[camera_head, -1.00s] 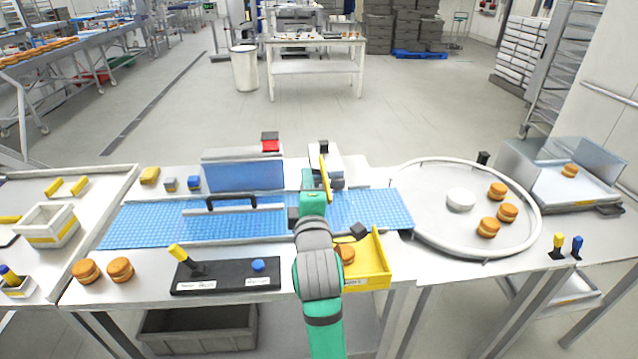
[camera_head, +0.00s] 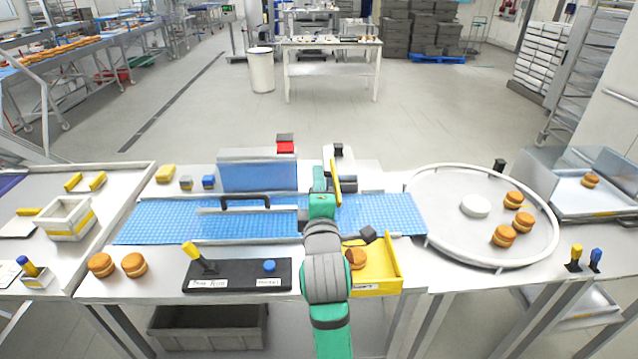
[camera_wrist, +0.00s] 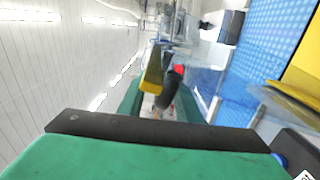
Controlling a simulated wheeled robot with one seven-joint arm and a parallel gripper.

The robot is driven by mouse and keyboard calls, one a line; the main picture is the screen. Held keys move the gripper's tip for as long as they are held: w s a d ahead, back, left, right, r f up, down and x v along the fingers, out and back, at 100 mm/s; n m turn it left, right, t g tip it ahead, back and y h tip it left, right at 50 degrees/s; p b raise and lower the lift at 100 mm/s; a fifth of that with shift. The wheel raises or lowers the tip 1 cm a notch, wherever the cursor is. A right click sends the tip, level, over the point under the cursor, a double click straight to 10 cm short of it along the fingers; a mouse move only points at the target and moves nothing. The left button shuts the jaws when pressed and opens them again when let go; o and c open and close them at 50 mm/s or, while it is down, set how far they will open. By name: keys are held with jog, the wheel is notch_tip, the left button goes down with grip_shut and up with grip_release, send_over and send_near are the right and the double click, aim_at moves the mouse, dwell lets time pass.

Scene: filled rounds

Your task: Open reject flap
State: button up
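The yellow reject flap (camera_head: 336,184) stands as a narrow upright bar at the far side of the blue belt (camera_head: 390,215). My gripper (camera_head: 320,187) reaches over the belt from the near side, its end close beside the flap on the left. In the wrist view a yellow bar (camera_wrist: 152,72), seemingly the flap, and a dark rounded cylinder (camera_wrist: 172,85) lie just beyond my green gripper body. The fingertips are not clearly visible, so contact with the flap and finger opening cannot be told.
A yellow tray (camera_head: 388,270) holding a filled round (camera_head: 355,258) sits right of my forearm. A black control panel (camera_head: 235,275) with a yellow lever is left of it. A black-handled cover (camera_head: 245,205) spans the belt. A round turntable (camera_head: 440,225) stands right.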

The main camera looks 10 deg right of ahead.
jog(key=s, duration=1)
jog(key=shift+s+a, duration=0.3)
jog(key=shift+w, duration=0.1)
jog(key=s+a+f+m, duration=0.2)
jog(key=s+f+m, duration=0.15)
jog(key=f, duration=0.45)
jog(key=s+a+f+m+g, duration=0.1)
jog(key=s+a+f+m, duration=0.15)
jog(key=s+f, duration=0.4)
jog(key=s+a+f+m, duration=0.1)
jog(key=s+f+m, duration=0.25)
jog(key=f, duration=0.55)
jog(key=s+f+m, duration=0.3)
jog(key=s+f, duration=0.1)
jog(key=s, duration=0.8)
jog(key=s+a+f+m+g+y, duration=0.1)
jog(key=s+f+m, duration=0.3)
jog(key=s, duration=0.9)
jog(key=shift+g, duration=0.3)
jog(key=shift+s+m, duration=0.1)
jog(key=shift+m, duration=0.15)
